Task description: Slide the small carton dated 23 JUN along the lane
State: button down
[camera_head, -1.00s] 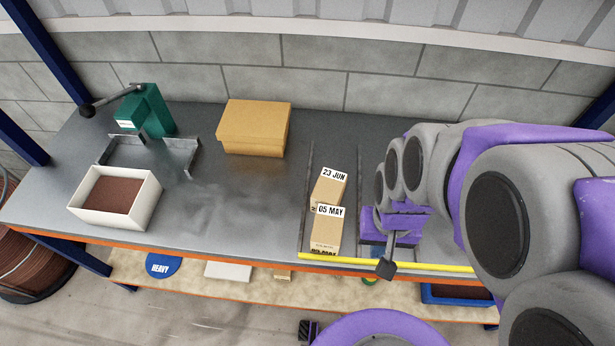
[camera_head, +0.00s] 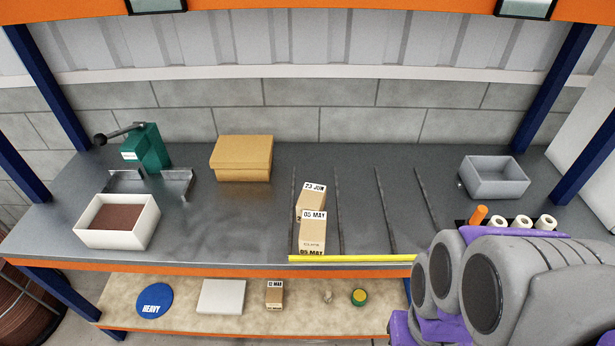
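The small carton dated 23 JUN (camera_head: 309,199) stands in the leftmost lane, behind the carton dated 05 MAY (camera_head: 313,233), which hides its lower front. Both sit between two thin dark lane rails on the grey bench top (camera_head: 240,220). A yellow strip (camera_head: 350,259) runs along the front edge of the lanes. My arm reaches in at the lower right. My gripper's fingers are not visible in the current view; only arm links show, right of and in front of the lanes.
More dark rails (camera_head: 386,208) mark empty lanes to the right. A tan box (camera_head: 241,160), a green press (camera_head: 146,150) and a white tray (camera_head: 92,236) stand left. A grey bin (camera_head: 494,178) stands far right. The lower shelf holds a 12 MAR carton (camera_head: 274,294).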

aim_at(313, 197)
jog(key=z, duration=0.45)
jog(key=j+z, duration=0.15)
jog(key=z, duration=0.7)
jog(key=j+z, duration=0.15)
jog(key=z, duration=0.3)
jog(key=k+j, duration=0.2)
jog(key=j, duration=0.2)
jog(key=k+j+z, duration=0.1)
jog(key=j, duration=0.3)
jog(key=k+j, duration=0.3)
jog(key=k+j+z, duration=0.1)
jog(key=j, duration=0.35)
jog(key=k, duration=0.1)
